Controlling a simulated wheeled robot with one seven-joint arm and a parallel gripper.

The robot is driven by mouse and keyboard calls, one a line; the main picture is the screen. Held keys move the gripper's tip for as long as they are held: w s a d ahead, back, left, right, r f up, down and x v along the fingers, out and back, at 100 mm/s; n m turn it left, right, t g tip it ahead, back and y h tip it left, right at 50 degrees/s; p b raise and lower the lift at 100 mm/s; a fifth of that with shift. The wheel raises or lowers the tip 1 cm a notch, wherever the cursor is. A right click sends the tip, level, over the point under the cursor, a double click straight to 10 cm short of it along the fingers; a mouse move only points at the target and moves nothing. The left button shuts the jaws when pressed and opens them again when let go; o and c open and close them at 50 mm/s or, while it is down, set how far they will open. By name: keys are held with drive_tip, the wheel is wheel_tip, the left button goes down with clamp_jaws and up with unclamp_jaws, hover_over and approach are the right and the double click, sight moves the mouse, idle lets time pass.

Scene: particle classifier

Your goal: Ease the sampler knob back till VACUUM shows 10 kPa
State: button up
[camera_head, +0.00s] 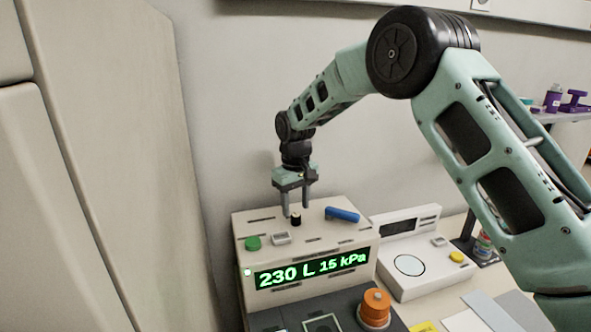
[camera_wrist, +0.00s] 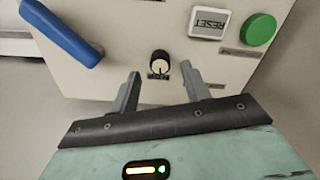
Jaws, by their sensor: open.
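The sampler box (camera_head: 300,237) is beige, and its green display (camera_head: 312,268) reads 230 L and 15 kPa. A small black knob (camera_head: 296,219) with a pale top stands on the box's top face. In the wrist view the knob (camera_wrist: 160,64) sits just beyond my fingertips, roughly centred between them, with a small label at its base partly legible. My gripper (camera_head: 296,208) points down over the box, fingers apart, holding nothing. In the wrist view my gripper's two fingers (camera_wrist: 161,82) are spread on either side of the knob's line. I cannot tell any contact with the knob.
A blue lever (camera_head: 342,214), a RESET button (camera_head: 281,238) and a green button (camera_head: 252,243) share the top face. A white scale-like device (camera_head: 420,262) stands at right. An orange knob (camera_head: 375,307) is in front. A cabinet (camera_head: 90,150) fills the left.

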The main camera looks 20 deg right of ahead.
sight(295, 215)
wheel_tip(295, 215, up, 14)
drive_tip(key=b, duration=0.2)
drive_tip(key=s+a+f+n, duration=0.1)
drive_tip(key=s+a, duration=0.3)
drive_tip(key=s, duration=0.2)
drive_tip(key=s+a+n, duration=0.1)
drive_tip(key=s+a, duration=0.3)
drive_tip(key=s, duration=0.3)
drive_tip(key=s+d+f+n, duration=0.1)
drive_tip(key=s+f, duration=0.3)
drive_tip(key=s, duration=1)
drive_tip(key=s+f+n, duration=0.1)
drive_tip(key=s+f, duration=0.4)
drive_tip(key=s, duration=0.9)
drive_tip(key=shift+d+f+y, duration=0.2)
drive_tip(key=shift+d+y, duration=0.1)
drive_tip(key=shift+d, duration=0.1)
idle(2.7)
